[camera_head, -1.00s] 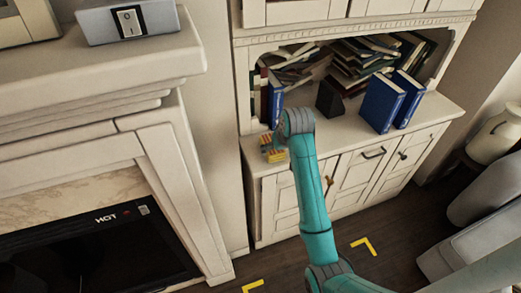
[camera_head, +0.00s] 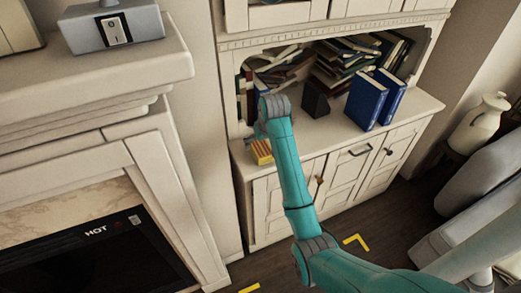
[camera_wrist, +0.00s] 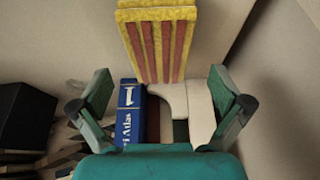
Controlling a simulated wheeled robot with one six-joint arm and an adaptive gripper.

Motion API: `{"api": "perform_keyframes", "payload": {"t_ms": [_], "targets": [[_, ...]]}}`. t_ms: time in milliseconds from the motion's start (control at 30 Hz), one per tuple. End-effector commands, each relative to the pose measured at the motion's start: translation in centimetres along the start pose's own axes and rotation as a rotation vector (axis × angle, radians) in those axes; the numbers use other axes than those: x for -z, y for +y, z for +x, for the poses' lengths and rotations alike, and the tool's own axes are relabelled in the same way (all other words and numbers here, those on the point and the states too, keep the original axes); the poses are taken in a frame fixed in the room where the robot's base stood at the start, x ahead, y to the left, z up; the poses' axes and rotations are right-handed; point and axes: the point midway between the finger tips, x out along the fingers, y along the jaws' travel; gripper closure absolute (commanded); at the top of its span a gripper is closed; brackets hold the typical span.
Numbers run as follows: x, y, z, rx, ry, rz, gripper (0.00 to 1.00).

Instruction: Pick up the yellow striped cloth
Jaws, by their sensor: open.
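The yellow striped cloth (camera_head: 261,152), yellow with red-brown stripes, lies at the left front of the cabinet's white counter in the head view. In the wrist view the cloth (camera_wrist: 160,40) shows at the top middle, beyond the fingertips. My gripper (camera_wrist: 160,88) is open, with one finger at each side and nothing held between them. The cloth appears ahead of the fingers and apart from them. In the head view my arm hides most of my gripper, and part of the cloth may be covered.
A blue atlas (camera_wrist: 129,112) stands behind the gap between my fingers in the wrist view. Two upright blue books (camera_head: 366,100), a dark block (camera_head: 315,99) and piled books (camera_head: 345,62) stand on the counter (camera_head: 334,130). A fireplace mantel (camera_head: 110,80) is at the left.

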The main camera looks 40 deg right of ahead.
Motion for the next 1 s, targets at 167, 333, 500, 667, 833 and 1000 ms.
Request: {"api": "perform_keyframes", "payload": {"t_ms": [167,333,500,667,833,1000], "targets": [[-0.5,0.1,2.7,0.0,-0.004,0.0,0.0],[-0.5,0.1,4.0,0.0,-0.002,0.0,0.0],[-0.4,0.1,4.1,0.0,-0.001,0.0,0.0],[-0.4,0.1,4.1,0.0,-0.001,0.0,0.22],[-0.4,0.1,4.1,0.0,-0.001,0.0,0.56],[-0.5,0.1,4.1,0.0,-0.001,0.0,0.57]]}}
